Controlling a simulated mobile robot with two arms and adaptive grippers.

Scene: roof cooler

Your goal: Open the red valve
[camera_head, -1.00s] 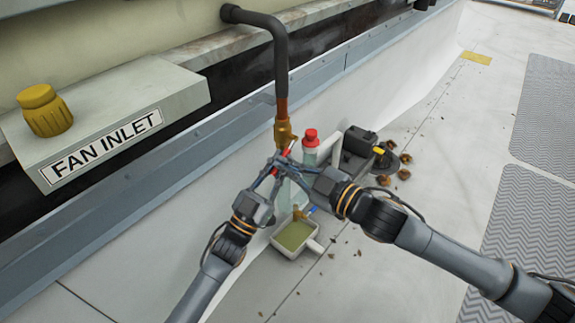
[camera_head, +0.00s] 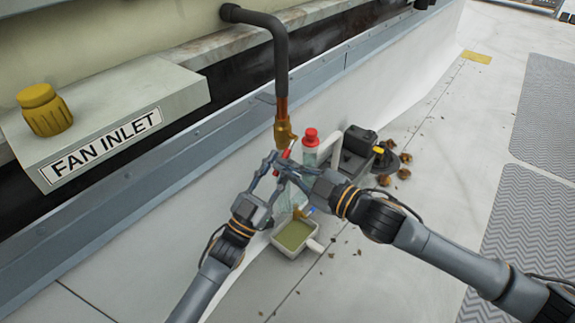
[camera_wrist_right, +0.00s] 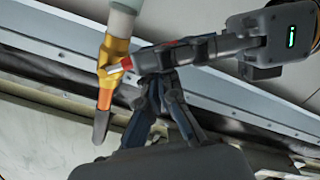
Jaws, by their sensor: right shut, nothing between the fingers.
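The red valve handle (camera_head: 287,153) sits on a brass fitting (camera_head: 284,132) at the lower end of the dark bent pipe. In the right wrist view, red handle parts (camera_wrist_right: 127,63) show beside the brass fitting (camera_wrist_right: 113,50), partly hidden by fingers. My left gripper (camera_head: 273,163) reaches up to just below the handle; its fingers overlap those of my right gripper, so its opening is unclear. My right gripper (camera_head: 283,168) is shut and empty, its fingertips close below the handle. In its wrist view, the right fingertips (camera_wrist_right: 152,82) are close to the left gripper's fingers; contact is unclear.
A clear bottle with a red cap (camera_head: 311,140) stands behind the grippers. A dark pump-like device (camera_head: 357,150) is to its right. A small tray of greenish liquid (camera_head: 276,244) lies below. Brown debris (camera_head: 404,174) dots the floor. A fan inlet box (camera_head: 160,90) is at left.

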